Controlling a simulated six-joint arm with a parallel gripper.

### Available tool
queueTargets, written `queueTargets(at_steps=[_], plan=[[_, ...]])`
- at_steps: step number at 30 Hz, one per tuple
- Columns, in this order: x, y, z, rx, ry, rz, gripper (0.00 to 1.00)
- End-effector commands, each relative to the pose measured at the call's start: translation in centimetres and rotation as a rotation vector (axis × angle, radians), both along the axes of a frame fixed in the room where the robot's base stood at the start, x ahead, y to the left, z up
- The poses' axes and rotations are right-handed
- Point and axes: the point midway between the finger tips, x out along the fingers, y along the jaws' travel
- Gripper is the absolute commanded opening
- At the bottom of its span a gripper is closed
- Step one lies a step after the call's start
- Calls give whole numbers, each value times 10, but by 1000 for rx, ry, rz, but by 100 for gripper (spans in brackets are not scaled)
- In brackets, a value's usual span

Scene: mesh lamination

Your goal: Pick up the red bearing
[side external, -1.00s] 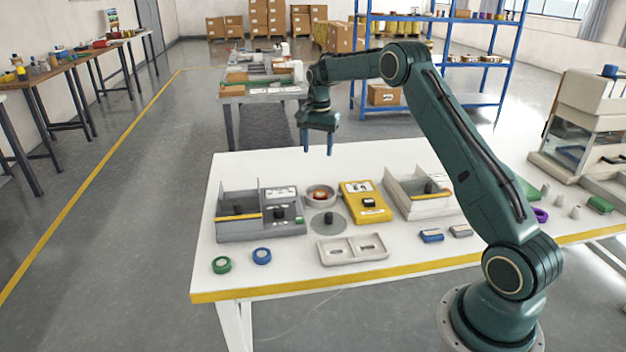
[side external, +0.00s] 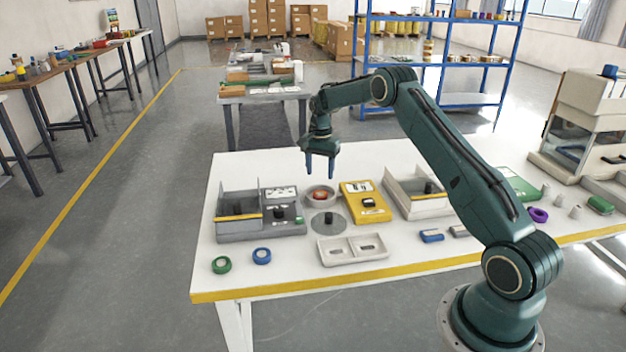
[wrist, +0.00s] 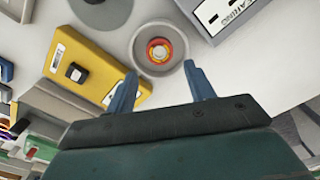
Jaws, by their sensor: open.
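The red bearing (wrist: 160,50) is a small red and orange ring with a pale centre. It lies inside a round grey dish (wrist: 138,36) in the wrist view. In the side view the red bearing (side external: 319,195) shows in the dish (side external: 309,199) near the table's middle. My gripper (side external: 320,175) hangs above the dish with its blue fingers pointing down. In the wrist view my gripper (wrist: 158,84) has its fingers spread wide and nothing between them. The fingertips look apart from the dish and the bearing.
A yellow device (side external: 353,212) stands right of the dish, and a grey device (side external: 278,194) with an open tray (side external: 236,229) stands left. A flat grey disc (side external: 341,228) and a two-pocket tray (side external: 326,253) lie in front. Green (side external: 221,265) and blue (side external: 262,256) rings lie at front left.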

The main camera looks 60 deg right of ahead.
Motion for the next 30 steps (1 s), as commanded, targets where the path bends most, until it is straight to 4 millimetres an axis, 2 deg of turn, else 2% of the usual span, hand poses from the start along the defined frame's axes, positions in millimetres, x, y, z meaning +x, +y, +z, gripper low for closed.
queueTargets(at_steps=[1, 6, 19, 30], plan=[[0, 0, -8, 2, 2, 0, 54], [0, 0, -24, 1, 1, 0, 54], [0, 0, -35, 1, 1, 0, 54], [-1, -2, -74, 1, 1, 0, 54]])
